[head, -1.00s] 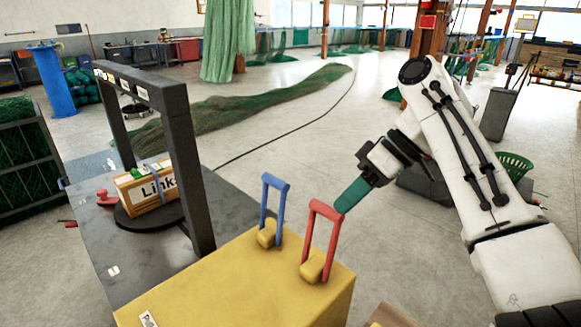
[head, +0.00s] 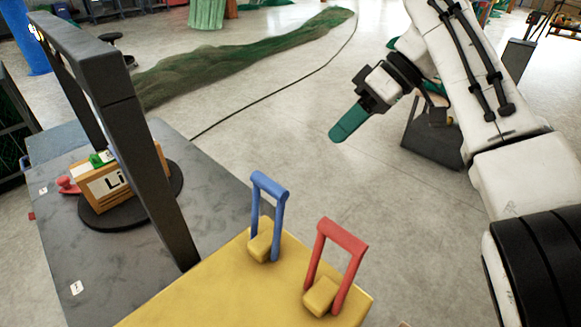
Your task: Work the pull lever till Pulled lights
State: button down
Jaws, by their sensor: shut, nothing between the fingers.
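A blue lever (head: 254,215) and a red lever (head: 317,270), both U-shaped handles, stand upright on the yellow box (head: 212,285) at the bottom middle. Each has a yellow block at its base. I cannot tell from this view which is the pull lever. No lit sign or readable "Pulled" marking shows. My gripper (head: 349,122), with teal fingers, is shut and empty. In the picture it is above and right of both handles, apart from them, over the floor.
A dark grey bench (head: 60,245) at left carries a grey frame (head: 140,150), a round black turntable (head: 128,214) and a cardboard box (head: 112,187) with a white label. A green net (head: 220,62) and a black cable lie on the floor. The floor behind the levers is clear.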

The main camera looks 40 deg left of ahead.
jog(key=shift+f, duration=0.1)
jog(key=s+a+f, duration=0.4)
jog(key=s+f, duration=0.2)
jog(key=s, duration=0.2)
jog(key=shift+s+a+f+p, duration=0.35)
jog(key=shift+p, duration=0.1)
dwell(0.3)
